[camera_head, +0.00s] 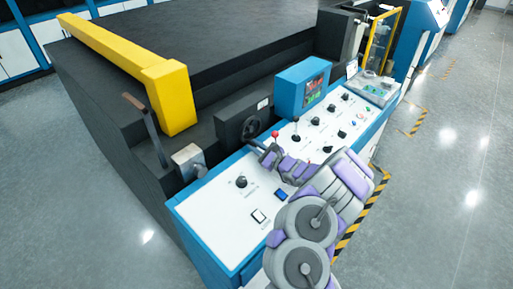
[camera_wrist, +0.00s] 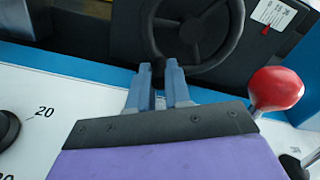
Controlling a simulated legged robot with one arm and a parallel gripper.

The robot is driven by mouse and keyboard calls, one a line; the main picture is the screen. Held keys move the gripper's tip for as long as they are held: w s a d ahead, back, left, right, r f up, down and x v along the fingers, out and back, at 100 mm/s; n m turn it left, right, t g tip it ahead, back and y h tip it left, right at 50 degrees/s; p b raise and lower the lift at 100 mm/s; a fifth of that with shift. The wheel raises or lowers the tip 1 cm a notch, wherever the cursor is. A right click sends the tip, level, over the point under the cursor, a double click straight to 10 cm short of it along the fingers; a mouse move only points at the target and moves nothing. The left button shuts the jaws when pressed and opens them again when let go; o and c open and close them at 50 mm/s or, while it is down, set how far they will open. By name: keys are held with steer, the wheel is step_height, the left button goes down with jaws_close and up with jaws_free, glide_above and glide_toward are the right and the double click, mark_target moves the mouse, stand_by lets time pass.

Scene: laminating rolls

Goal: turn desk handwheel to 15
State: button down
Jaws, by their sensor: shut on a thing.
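The desk handwheel (camera_head: 251,128) is a black spoked wheel on the dark upright face behind the white control desk. In the wrist view its hub and spokes (camera_wrist: 191,31) show at the top, with the upper rim cut off by the frame. My gripper (camera_head: 257,144) reaches it from the front. In the wrist view my two blue-grey fingers (camera_wrist: 160,70) are at the lower left of the rim and shut on it. The exact contact is partly hidden between the fingertips.
A red ball-topped lever (camera_wrist: 276,90) stands close right of my gripper. A black knob (camera_wrist: 6,130) with a "20" mark lies left. A blue display box (camera_head: 302,87) stands right of the wheel. A yellow beam (camera_head: 125,55) crosses the machine. Grey floor is open around the desk.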

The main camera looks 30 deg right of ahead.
steer(key=shift+a+f, duration=0.1)
steer(key=shift+f, duration=0.15)
steer(key=c, duration=1.1)
jaws_free()
steer(key=shift+r, duration=0.1)
steer(key=p+v, duration=0.3)
steer(key=v, duration=1.4)
steer(key=shift+s, duration=0.1)
